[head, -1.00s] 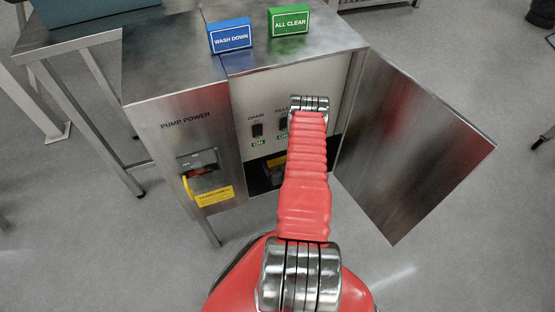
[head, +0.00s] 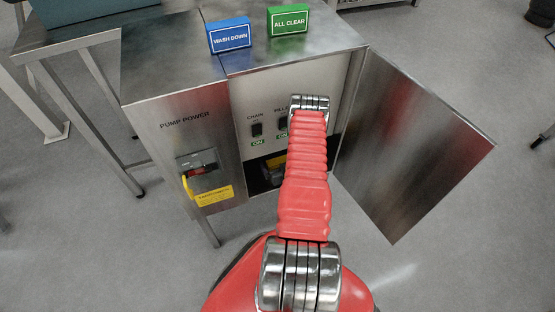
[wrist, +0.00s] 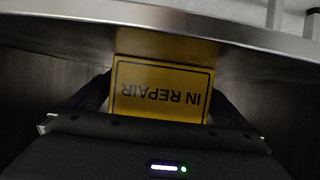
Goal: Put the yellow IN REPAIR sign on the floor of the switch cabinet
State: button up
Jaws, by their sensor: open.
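The yellow IN REPAIR sign (wrist: 165,88) is in the wrist view, its lettering upside down. It stands between the two dark fingers of my gripper (wrist: 160,97), which are open on either side of it. In the head view a small yellow patch of the sign (head: 277,161) shows in the dark lower opening of the switch cabinet (head: 245,88). My gripper (head: 271,174) is there too, partly hidden by my red arm. Whether the sign's lower edge rests on the cabinet floor is hidden.
The cabinet door (head: 410,145) stands open at the right. A blue WASH DOWN sign (head: 229,35) and a green ALL CLEAR sign (head: 288,20) stand on the cabinet top. A yellow tag (head: 213,195) hangs by the pump power switch (head: 197,163). A bright metal edge (wrist: 170,22) crosses the wrist view's top.

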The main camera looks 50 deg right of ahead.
jog(key=v, duration=1.1)
jog(key=shift+s, duration=0.25)
jog(key=shift+w, duration=0.1)
dwell(0.4)
